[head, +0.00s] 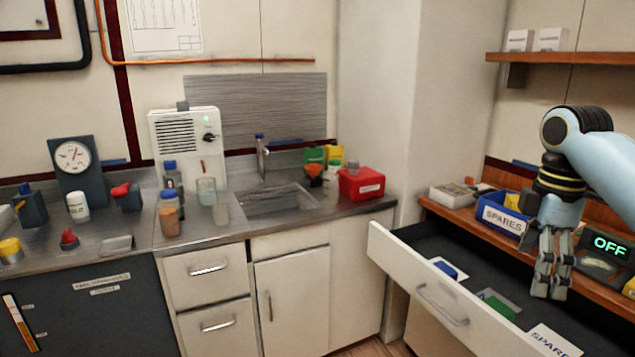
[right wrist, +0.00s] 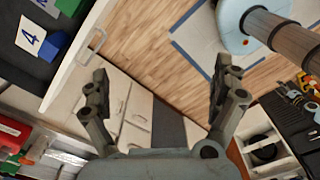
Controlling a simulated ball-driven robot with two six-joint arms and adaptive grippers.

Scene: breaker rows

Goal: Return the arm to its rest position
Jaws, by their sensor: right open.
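My right gripper (head: 551,280) hangs from the pale blue arm at the right of the head view, fingers pointing down, in front of or over the open drawer (head: 400,262). In the right wrist view its two fingers (right wrist: 164,95) stand wide apart with nothing between them. Beyond them are the wooden floor and cabinet fronts. My left gripper is in neither view.
The open drawer holds a blue item (head: 446,270), a green item (head: 498,304) and labelled cards. A blue SPARES bin (head: 503,216) and a display reading OFF (head: 607,247) stand on the wooden counter. A red box (head: 362,184) sits by the sink.

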